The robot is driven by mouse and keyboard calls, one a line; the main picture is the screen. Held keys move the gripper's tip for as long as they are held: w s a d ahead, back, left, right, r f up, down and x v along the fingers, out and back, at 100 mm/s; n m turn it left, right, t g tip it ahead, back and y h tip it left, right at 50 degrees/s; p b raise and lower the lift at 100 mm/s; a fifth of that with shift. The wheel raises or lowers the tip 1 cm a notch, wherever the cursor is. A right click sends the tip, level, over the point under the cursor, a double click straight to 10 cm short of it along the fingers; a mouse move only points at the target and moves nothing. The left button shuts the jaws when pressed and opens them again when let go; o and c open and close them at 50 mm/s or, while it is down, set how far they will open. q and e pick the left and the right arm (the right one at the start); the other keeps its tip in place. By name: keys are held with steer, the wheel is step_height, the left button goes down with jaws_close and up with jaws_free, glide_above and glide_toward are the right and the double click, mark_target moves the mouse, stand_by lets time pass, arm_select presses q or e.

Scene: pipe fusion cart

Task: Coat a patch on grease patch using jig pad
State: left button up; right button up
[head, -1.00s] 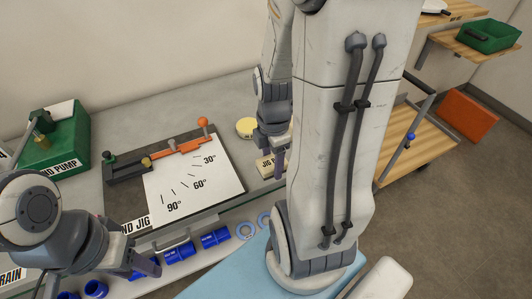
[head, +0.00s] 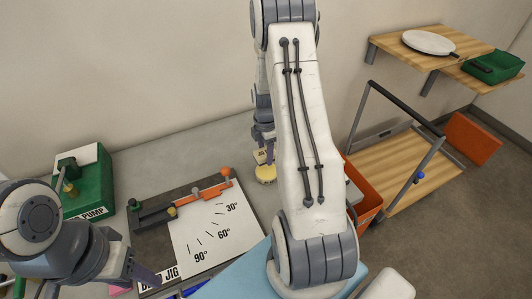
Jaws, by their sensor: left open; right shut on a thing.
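My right gripper (head: 263,150) is shut on the cream jig pad (head: 261,156), which shows only in small part below the fingers. The pad is right at the far edge of a round yellow disc (head: 266,175), likely the grease patch, on the grey bench top. I cannot tell whether pad and disc touch. My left gripper (head: 140,274) is open and empty at the lower left, in front of the bend jig.
The bend jig (head: 212,240), a white angle board with an orange arm (head: 209,192), lies left of the disc. A green hand pump (head: 82,190) stands further left. An orange bin (head: 362,190) and a wooden cart (head: 400,170) are at right.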

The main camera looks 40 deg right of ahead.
mark_target(267, 171)
steer(key=shift+s+d+f+b, duration=0.1)
steer(key=shift+d+f+b, duration=0.1)
steer(key=shift+f+b, duration=0.5)
step_height(267, 171, down, 3)
steer(key=shift+r+b, duration=0.1)
steer(key=shift+b, duration=0.85)
steer(key=shift+f+b, duration=0.5)
steer(key=shift+f, duration=0.3)
steer(key=shift+f+b, duration=0.35)
steer(key=shift+f, duration=0.2)
steer(key=shift+r, duration=0.15)
step_height(267, 171, up, 7)
steer(key=p, duration=0.5)
steer(key=shift+p, duration=0.3)
stand_by(0.6)
